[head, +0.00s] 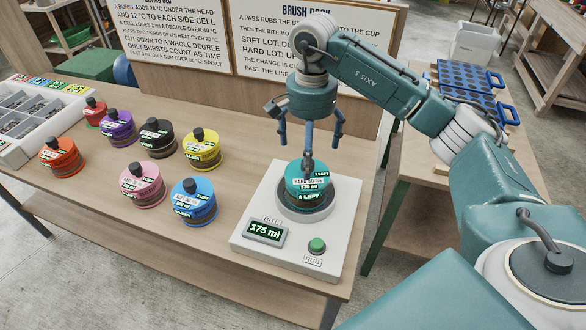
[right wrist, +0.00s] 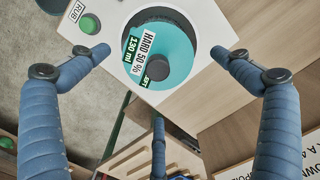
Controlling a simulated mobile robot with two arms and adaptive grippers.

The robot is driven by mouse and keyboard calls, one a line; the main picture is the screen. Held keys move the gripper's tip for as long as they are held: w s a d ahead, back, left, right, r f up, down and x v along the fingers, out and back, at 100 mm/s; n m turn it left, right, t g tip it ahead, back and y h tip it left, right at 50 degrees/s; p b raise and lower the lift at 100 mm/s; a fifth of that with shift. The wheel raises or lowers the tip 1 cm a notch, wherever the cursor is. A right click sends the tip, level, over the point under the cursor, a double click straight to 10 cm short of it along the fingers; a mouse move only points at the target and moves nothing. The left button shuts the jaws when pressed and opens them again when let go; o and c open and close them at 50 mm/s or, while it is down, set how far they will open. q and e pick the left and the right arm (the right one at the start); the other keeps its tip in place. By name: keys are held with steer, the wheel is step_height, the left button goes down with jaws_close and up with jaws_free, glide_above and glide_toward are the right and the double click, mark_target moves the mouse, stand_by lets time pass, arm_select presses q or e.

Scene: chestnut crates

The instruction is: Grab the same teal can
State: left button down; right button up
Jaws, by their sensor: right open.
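The teal can (head: 308,190) stands upright in the round cup of a white station (head: 262,222). Its label reads 130 ml and "1 LEFT"; in the right wrist view the can (right wrist: 178,45) also shows "HARD 50 %" and a dark knob on top. My right gripper (head: 309,148) hangs over the can, fingers pointing down, open and empty. In the right wrist view the spread fingers of the gripper (right wrist: 162,58) lie around and short of the can, with no visible contact. My left gripper is not in view.
The station has a BITE display (head: 265,231) reading 175 ml and a green RUB button (head: 317,245). Several other cans, including a blue one (head: 193,203) and a yellow one (head: 202,150), stand to the left. A sign board (head: 310,50) stands behind.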

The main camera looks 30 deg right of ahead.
mark_target(307, 182)
steer(key=shift+w+f, duration=0.15)
steer(key=shift+f, duration=0.8)
steer(key=f, duration=0.1)
steer(key=s+f+p, duration=0.1)
steer(key=shift+f, duration=0.7)
step_height(307, 182, down, 5)
steer(key=p, duration=0.2)
steer(key=shift+w+a+p, duration=0.1)
steer(key=shift+w+p, duration=0.05)
steer(key=shift+p, duration=0.15)
steer(key=shift+c, duration=0.8)
steer(key=c, duration=1.3)
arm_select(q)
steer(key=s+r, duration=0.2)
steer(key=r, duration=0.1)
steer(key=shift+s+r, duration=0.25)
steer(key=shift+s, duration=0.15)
arm_select(e)
steer(key=shift+w, duration=0.15)
steer(key=shift+c, duration=0.5)
